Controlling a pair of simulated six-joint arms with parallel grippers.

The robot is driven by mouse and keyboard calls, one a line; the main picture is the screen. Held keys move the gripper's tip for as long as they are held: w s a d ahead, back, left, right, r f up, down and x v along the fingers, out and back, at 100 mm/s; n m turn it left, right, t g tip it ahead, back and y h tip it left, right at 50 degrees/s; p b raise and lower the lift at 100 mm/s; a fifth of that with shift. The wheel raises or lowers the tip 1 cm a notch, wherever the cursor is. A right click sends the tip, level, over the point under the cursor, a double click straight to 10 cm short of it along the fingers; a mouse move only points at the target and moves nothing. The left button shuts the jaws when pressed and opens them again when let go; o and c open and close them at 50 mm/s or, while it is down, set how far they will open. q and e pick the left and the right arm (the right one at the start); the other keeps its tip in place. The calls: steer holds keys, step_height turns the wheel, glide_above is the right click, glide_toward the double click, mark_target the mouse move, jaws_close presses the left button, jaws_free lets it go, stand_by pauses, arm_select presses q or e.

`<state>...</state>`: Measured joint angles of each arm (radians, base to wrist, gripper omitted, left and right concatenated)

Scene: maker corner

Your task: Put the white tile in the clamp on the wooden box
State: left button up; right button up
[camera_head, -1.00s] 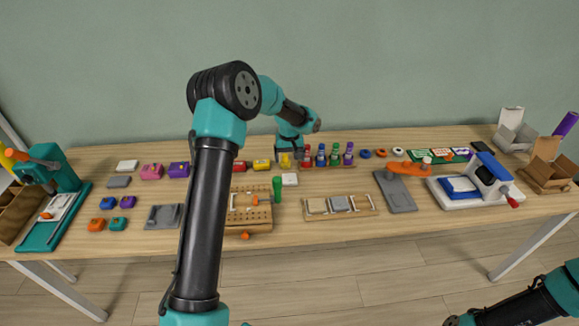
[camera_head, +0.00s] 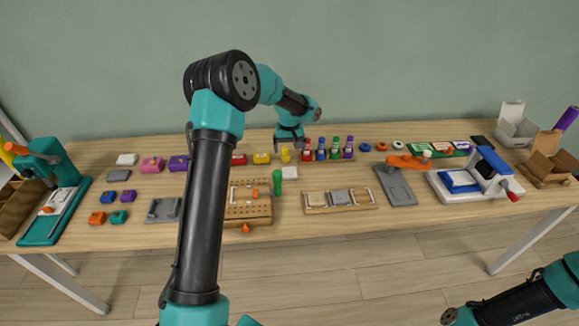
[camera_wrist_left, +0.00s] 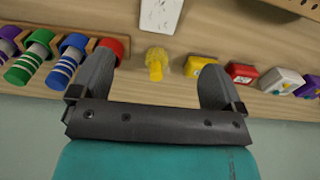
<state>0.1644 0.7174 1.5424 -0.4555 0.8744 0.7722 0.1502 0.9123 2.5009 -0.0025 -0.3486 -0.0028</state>
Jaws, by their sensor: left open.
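A white tile (camera_head: 290,172) lies flat on the table behind the wooden box. It also shows at the top of the left wrist view (camera_wrist_left: 160,14). The wooden box (camera_head: 262,208) has a top full of holes, pale and orange clamp parts on it and an orange knob (camera_head: 246,228) at its front. My left gripper (camera_head: 289,151) is open and empty, over the back of the table behind the tile. In the left wrist view its fingers (camera_wrist_left: 157,63) stand either side of a small yellow piece (camera_wrist_left: 156,64), apart from it. My right arm shows at bottom right; its jaws are unclear.
A green upright handle (camera_head: 277,182) stands beside the box, close to the tile. Coloured bottles (camera_head: 334,149) stand in a rack to the right of my left gripper. A yellow block (camera_head: 261,158) is to its left. A wooden tray (camera_head: 340,200) lies right of the box.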

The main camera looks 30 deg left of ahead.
arm_select(q)
step_height(320, 180, up, 5)
steer(key=n, duration=1.8)
steer(key=shift+s+d, duration=0.1)
glide_above(290, 171)
steer(key=f, duration=1.1)
steer(key=shift+s+d+f, duration=0.1)
steer(key=shift+s+f, duration=0.15)
steer(key=shift+f, duration=0.3)
steer(key=shift+w+f, duration=0.15)
steer(key=shift+f, duration=2.45)
